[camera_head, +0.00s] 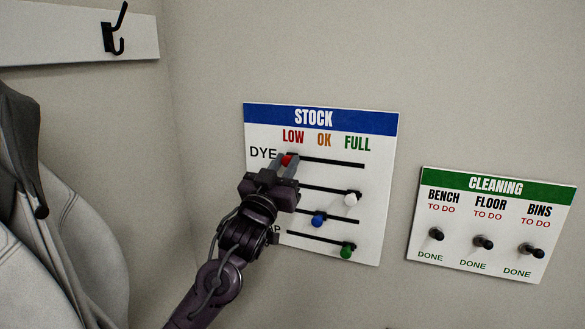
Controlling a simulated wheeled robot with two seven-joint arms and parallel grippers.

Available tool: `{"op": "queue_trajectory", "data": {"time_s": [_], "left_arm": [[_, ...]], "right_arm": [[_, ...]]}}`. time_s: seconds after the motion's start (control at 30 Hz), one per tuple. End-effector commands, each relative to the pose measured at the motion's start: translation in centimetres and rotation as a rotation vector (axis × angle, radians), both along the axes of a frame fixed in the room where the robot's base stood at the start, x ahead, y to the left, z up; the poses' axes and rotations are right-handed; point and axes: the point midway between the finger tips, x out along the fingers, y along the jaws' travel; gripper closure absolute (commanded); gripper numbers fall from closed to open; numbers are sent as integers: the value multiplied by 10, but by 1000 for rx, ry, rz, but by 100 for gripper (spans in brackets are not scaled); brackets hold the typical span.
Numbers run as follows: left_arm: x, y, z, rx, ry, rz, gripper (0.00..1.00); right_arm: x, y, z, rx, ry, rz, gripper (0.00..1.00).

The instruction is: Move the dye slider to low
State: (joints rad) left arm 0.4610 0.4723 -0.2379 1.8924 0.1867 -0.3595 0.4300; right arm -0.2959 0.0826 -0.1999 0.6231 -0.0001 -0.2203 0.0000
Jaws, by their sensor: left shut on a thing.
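The stock board (373,184) hangs on the wall with LOW, OK and FULL columns. The red dye slider knob (287,160) is on the top track, at its left end under LOW. My left gripper (285,164) is shut on the red knob, its fingers on either side of it. The dye track (335,161) is bare to the right of the knob. My gripper and arm hide the left part of the lower rows and most of their labels. My right gripper is not in view.
A cleaning board (457,225) hangs at right. A coat (62,235) and a hook (114,36) are at left.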

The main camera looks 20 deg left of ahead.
Motion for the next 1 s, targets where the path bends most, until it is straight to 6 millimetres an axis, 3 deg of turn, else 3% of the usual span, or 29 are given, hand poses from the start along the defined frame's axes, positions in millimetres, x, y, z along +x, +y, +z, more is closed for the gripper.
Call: {"op": "queue_trajectory", "data": {"time_s": [0.17, 0.2, 0.37, 0.7, 1.0], "left_arm": [[0, 3, 1, -3, -1, 9, 100], [0, 3, 1, -3, -1, 9, 77], [0, 3, 1, -2, -1, 8, 56], [-4, 2, -3, -1, 0, 5, 56], [-48, 4, -25, -1, 1, 6, 56]], "right_arm": [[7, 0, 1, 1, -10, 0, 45], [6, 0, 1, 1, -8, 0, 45], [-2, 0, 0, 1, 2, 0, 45], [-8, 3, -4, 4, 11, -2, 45], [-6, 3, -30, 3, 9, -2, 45]]}}
